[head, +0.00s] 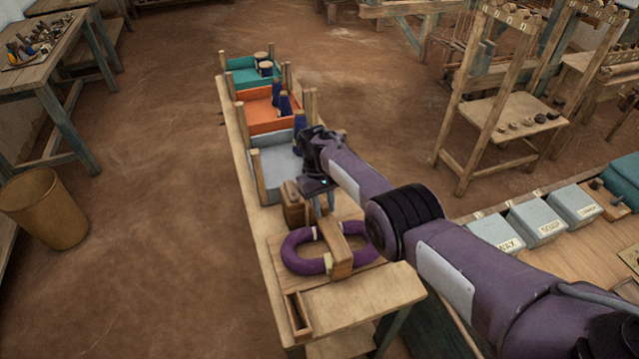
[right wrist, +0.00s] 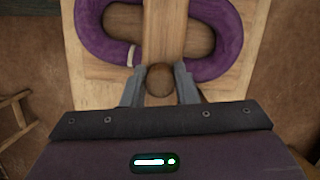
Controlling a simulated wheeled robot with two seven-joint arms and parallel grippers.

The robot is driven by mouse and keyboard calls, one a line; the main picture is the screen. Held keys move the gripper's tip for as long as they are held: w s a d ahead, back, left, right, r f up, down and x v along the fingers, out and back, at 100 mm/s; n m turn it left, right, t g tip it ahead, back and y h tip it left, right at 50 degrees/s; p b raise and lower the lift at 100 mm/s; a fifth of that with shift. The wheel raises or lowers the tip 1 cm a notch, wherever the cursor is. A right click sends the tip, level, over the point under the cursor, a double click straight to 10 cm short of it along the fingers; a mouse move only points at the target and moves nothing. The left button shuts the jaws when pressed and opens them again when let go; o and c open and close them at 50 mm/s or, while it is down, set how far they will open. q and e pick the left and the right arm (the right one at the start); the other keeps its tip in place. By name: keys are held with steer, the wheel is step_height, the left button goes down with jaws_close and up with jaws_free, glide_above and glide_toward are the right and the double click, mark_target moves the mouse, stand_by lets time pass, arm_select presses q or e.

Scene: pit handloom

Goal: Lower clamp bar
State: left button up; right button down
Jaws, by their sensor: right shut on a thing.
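The wooden clamp bar (head: 336,242) crosses the middle of a purple ring-shaped hank (head: 300,264) on a wooden board. The bar also shows in the right wrist view (right wrist: 164,28), running away from my gripper between the hank's two sides. My right gripper (head: 322,207) is at the bar's far end in the head view. In the right wrist view its fingers (right wrist: 159,88) are shut on a round wooden knob (right wrist: 160,76) at the bar's end. I cannot tell how closely the bar presses on the hank. My left gripper is not in view.
A wooden post (head: 293,206) stands just left of my right gripper. Grey (head: 272,170), orange (head: 258,112) and teal (head: 245,78) trays with upright pegs line the bench behind. A small slotted wooden box (head: 298,315) lies at the near left. Grey labelled boxes (head: 537,217) stand at right.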

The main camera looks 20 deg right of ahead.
steer(key=shift+s+f, duration=0.1)
steer(key=shift+f, duration=0.15)
steer(key=c, duration=1.1)
jaws_free()
steer(key=shift+s+f, duration=0.1)
steer(key=shift+a, duration=0.1)
steer(key=p+v, duration=0.2)
steer(key=v, duration=0.6)
steer(key=shift+p, duration=0.35)
